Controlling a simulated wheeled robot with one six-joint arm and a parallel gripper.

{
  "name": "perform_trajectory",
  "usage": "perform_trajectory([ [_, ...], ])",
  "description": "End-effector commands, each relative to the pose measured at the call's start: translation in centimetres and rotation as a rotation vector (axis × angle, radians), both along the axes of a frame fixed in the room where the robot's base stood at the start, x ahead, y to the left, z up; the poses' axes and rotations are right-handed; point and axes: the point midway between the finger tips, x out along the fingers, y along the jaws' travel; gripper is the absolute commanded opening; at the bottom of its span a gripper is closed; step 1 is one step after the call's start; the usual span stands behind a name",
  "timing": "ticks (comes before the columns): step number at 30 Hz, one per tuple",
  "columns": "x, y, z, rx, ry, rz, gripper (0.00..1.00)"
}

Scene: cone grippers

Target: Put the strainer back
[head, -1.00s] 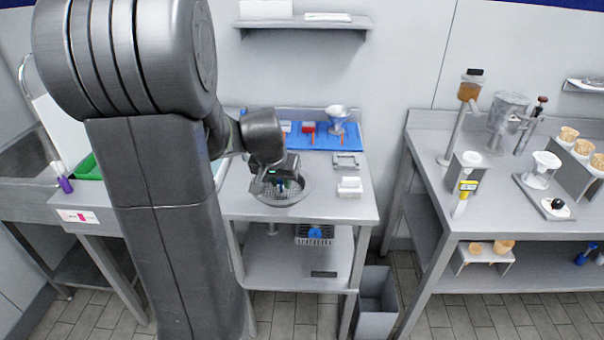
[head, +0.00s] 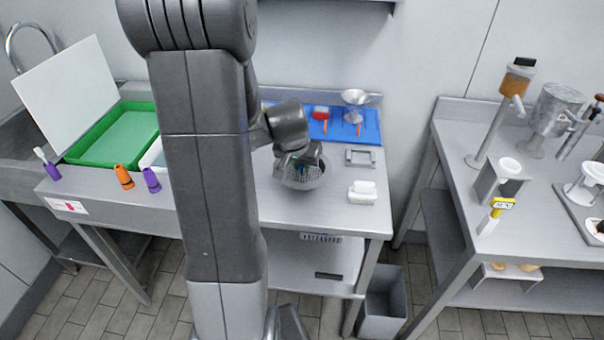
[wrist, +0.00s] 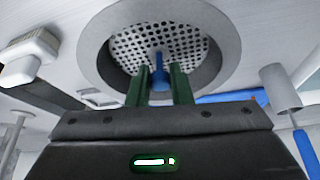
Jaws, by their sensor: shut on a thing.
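The strainer (head: 301,178) is a round grey metal bowl with a perforated centre and a blue post. In the wrist view the strainer (wrist: 217,62) fills the upper middle, with its wide rim around the holes. My gripper (head: 299,159) is above the middle of the bowl in the head view. In the wrist view its green fingers (wrist: 160,88) are shut on the blue post (wrist: 159,70). The bowl's outer side shows over the steel counter (head: 330,215), seemingly raised. The counter directly beneath it is hidden.
A blue mat (head: 368,126) with a metal funnel (head: 355,98) and a red-topped item (head: 321,112) lies behind. A grey frame (head: 361,157) and white blocks (head: 361,193) stand to the right. A green tray (head: 112,138) is left, beyond my arm. A grey bin (head: 381,300) stands on the floor.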

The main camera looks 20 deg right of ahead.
Motion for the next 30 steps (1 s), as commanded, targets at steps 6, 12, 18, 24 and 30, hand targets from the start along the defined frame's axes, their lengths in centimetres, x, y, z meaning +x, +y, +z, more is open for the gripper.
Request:
perform_trajectory([
  [6, -0.1, 0.0, -3.2, 0.002, 0.005, 0.001, 0.00],
  [12, -0.1, 0.0, -3.5, 0.002, 0.001, 0.000, 0.00],
  [18, 0.0, 0.0, -3.8, 0.002, 0.001, 0.000, 0.00],
  [24, 0.0, 0.1, -3.8, 0.002, 0.001, 0.000, 0.41],
  [30, 0.0, 0.1, -3.8, 0.002, 0.001, 0.000, 0.41],
])
